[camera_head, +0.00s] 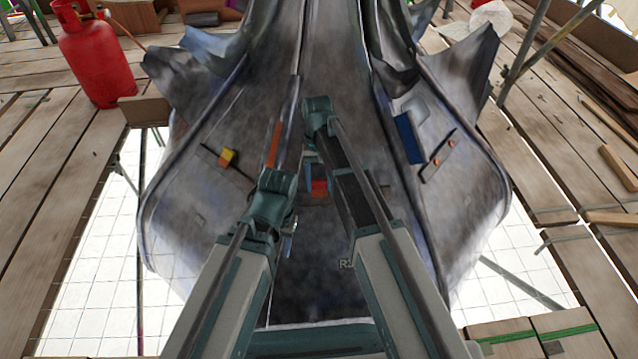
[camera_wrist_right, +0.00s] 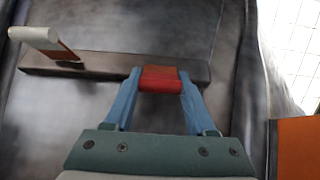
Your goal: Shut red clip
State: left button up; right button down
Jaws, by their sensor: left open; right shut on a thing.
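The red clip (camera_head: 319,187) sits on a dark rail across the grey spire (camera_head: 300,265), in the middle of the front face. My right gripper (camera_wrist_right: 160,85) is shut on the red clip (camera_wrist_right: 161,76), with one blue finger against each side. Whether the clip is fully down on its rail I cannot tell. In the head view the right arm hides part of it. My left gripper (camera_head: 290,228) is below and left of the red clip, apart from it. It is open and mostly hidden by its own wrist.
A yellow and orange clip (camera_head: 227,156) is on the left face; an orange strip (camera_head: 273,145) and a blue panel (camera_head: 408,138) are higher up. A white-ended lever (camera_wrist_right: 35,35) stands near the red clip. A red gas cylinder (camera_head: 95,55) stands on planks at the left.

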jog(key=shift+c, duration=1.1)
grip_release()
jog(key=p+v, duration=1.3)
jog(key=shift+r, duration=0.35)
jog(key=shift+w, duration=0.15)
